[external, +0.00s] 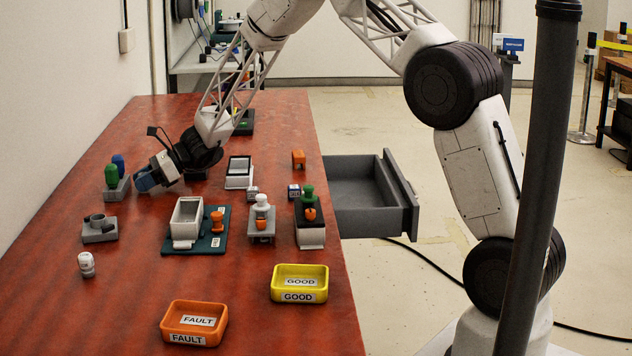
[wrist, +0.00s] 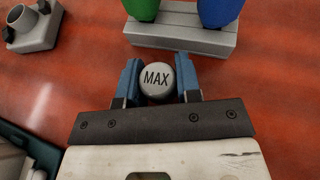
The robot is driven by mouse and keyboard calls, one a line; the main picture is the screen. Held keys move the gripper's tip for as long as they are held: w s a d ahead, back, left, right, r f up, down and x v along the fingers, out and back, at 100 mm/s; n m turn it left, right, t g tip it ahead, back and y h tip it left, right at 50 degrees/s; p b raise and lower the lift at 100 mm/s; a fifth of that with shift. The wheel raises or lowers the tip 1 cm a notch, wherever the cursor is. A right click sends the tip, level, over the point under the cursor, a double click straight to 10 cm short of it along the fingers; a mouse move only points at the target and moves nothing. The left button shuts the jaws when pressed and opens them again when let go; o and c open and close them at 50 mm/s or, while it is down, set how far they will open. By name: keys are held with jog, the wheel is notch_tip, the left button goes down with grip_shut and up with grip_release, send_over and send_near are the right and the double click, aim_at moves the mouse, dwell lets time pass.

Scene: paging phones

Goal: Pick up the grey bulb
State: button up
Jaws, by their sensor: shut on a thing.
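My gripper (wrist: 158,82) is shut on a grey, round-topped piece marked MAX, which looks like the grey bulb (wrist: 157,76); a blue finger is on each side of it. In the external view my gripper (external: 142,182) is low over the table's left side, and its fingers hide the held piece there. A grey holder (wrist: 180,37) with a green bulb (wrist: 141,8) and a blue bulb (wrist: 218,10) stands just beyond the held piece, apart from it. I cannot tell whether the held piece touches the table.
A grey fixture (external: 99,230) and a small pale, marked piece (external: 86,264) stand nearer the camera. A dark green board (external: 215,237) with a pale box lies right of the gripper. An orange FAULT tray (external: 194,322) and yellow GOOD tray (external: 299,283) are in front. An open drawer (external: 365,220) juts out right.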

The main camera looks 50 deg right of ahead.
notch_tip(320, 180, up, 3)
jog(key=shift+f, duration=0.15)
jog(key=shift+s+r, duration=0.2)
jog(key=shift+s, duration=0.1)
jog(key=s, duration=0.5)
jog(key=s+d+r, duration=0.1)
jog(key=s, duration=0.4)
jog(key=s+d, duration=0.1)
jog(key=s, duration=0.4)
jog(key=shift+s+d+r, duration=0.1)
jog(key=shift+d+r, duration=0.1)
